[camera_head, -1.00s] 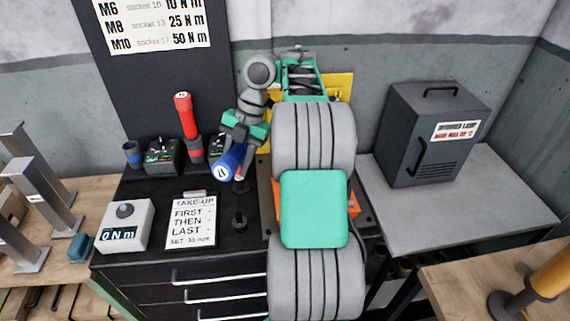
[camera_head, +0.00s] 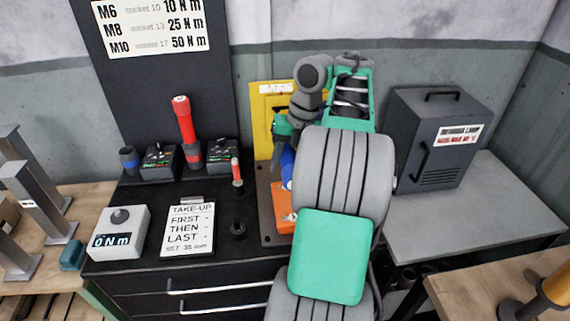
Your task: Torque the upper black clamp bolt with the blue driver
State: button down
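The blue driver (camera_head: 287,166) shows only in part, just left of my large grey arm link. My gripper (camera_head: 286,135), with green parts, is above it at the driver's upper end, partly behind my arm. The fingers are hidden, so I cannot see how they grip it. The driver is over the orange part (camera_head: 283,220) on the dark base plate, in front of a yellow panel (camera_head: 263,115). The black clamp bolts are hidden behind my arm, and I cannot tell whether the driver touches one.
A red driver (camera_head: 184,118) stands at the back left by black charger units (camera_head: 160,161). A small red-tipped tool (camera_head: 236,172) stands upright nearer the middle. A dark cabinet (camera_head: 437,135) stands right.

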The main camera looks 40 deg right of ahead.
jog(key=shift+w+d+r+p, duration=0.15)
jog(key=shift+w+d+p, duration=0.35)
jog(key=shift+w, duration=0.2)
jog(key=shift+w+d+r+p, duration=0.15)
jog(key=shift+w+d+p, duration=0.25)
jog(key=shift+w, duration=0.25)
jog(key=shift+w+d+p, duration=0.4)
jog(key=shift+w+d, duration=0.05)
jog(key=shift+w, duration=0.2)
jog(key=shift+w+d+p, duration=0.4)
jog(key=shift+w+d, duration=0.05)
jog(key=shift+w, duration=0.15)
jog(key=shift+f, duration=0.15)
jog(key=shift+w+d+p, duration=0.75)
jog(key=shift+w+p, duration=0.05)
jog(key=shift+w, duration=0.25)
dwell(0.6)
